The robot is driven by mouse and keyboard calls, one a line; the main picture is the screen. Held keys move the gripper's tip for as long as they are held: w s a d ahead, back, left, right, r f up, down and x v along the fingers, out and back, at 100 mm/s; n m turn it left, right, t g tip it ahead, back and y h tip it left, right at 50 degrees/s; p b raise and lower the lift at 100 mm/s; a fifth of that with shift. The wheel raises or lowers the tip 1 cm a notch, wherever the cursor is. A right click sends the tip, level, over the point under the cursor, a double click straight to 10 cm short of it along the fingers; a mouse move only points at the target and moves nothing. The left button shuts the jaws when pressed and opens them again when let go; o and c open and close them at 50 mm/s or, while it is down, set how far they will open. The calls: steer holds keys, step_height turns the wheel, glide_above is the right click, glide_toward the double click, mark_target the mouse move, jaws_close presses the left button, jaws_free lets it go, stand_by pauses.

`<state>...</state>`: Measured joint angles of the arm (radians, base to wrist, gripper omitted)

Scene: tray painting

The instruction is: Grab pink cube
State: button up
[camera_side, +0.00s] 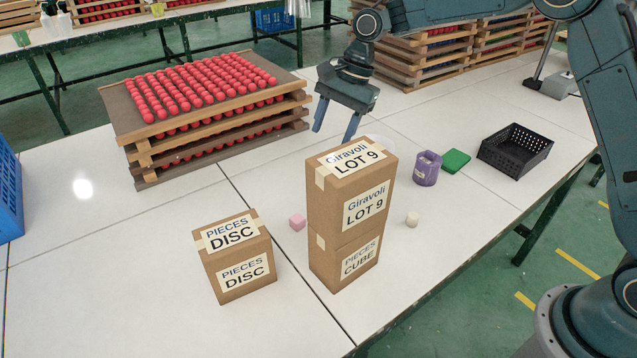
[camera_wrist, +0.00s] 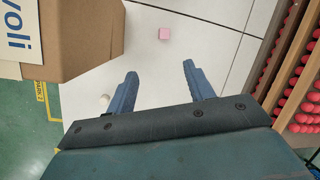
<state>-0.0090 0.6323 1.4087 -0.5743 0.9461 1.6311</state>
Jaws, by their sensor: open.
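The pink cube (camera_side: 297,222) sits on the white table, between the small disc box and the stacked boxes in the side view. In the wrist view the pink cube (camera_wrist: 165,33) lies beyond the fingertips, roughly between them. My gripper (camera_side: 336,126) is open and empty, above the table and behind the stacked boxes. Its two blue fingers also show in the wrist view (camera_wrist: 160,70), apart with bare table between them.
Stacked cardboard boxes (camera_side: 352,212) stand right of the cube, a disc box (camera_side: 234,258) to its left. A white piece (camera_side: 412,220), purple cup (camera_side: 426,168), green block (camera_side: 456,160) and black basket (camera_side: 515,150) lie right. Trays of red balls (camera_side: 215,118) stand at back left.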

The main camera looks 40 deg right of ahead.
mark_target(298, 218)
steer(key=w+a+f+m+g, duration=0.1)
steer(key=w+a+f+m, duration=0.1)
steer(key=f, duration=0.9)
steer(key=shift+w+f+m+g+y, duration=0.15)
steer(key=shift+w+m+g+y, duration=0.2)
steer(key=shift+w+m, duration=0.6)
steer(key=shift+w+n, duration=0.15)
steer(key=shift+n, duration=0.1)
steer(key=shift+x, duration=6.9)
steer(key=shift+w, duration=0.15)
steer(key=c, duration=1)
